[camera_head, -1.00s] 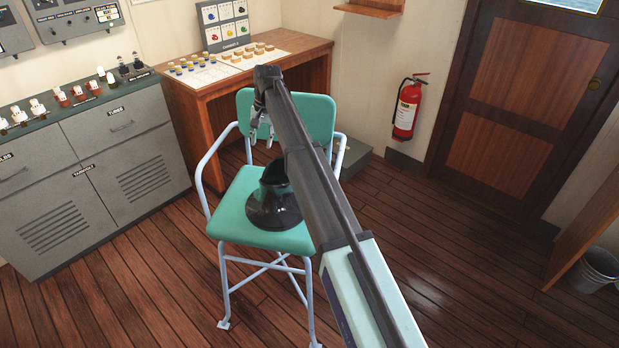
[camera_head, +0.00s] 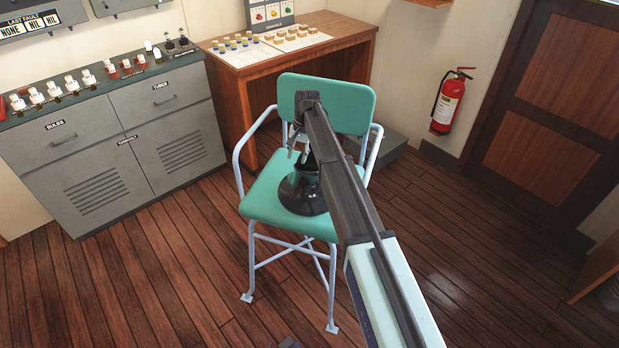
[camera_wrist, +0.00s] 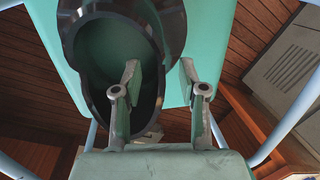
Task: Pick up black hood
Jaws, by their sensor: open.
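The black hood (camera_head: 301,192) is a glossy dark piece with a wide rounded base, resting on the green seat of the chair (camera_head: 262,203). My arm partly hides it in the head view. In the wrist view the hood (camera_wrist: 178,28) fills the upper middle, with its oval opening showing the green seat through it. My gripper (camera_head: 297,150) is just above the hood near the backrest. In the wrist view my gripper (camera_wrist: 160,85) is open with its fingers apart. The left finger overlaps the hood's opening and the right finger is beyond its rim. Contact cannot be told.
The chair has a green backrest (camera_head: 355,105) and pale blue armrests (camera_head: 240,150) around the hood. A wooden desk (camera_head: 232,68) stands behind, a grey cabinet (camera_head: 130,140) at left. A fire extinguisher (camera_head: 448,103) hangs at right. The wooden floor (camera_head: 150,270) is open in front.

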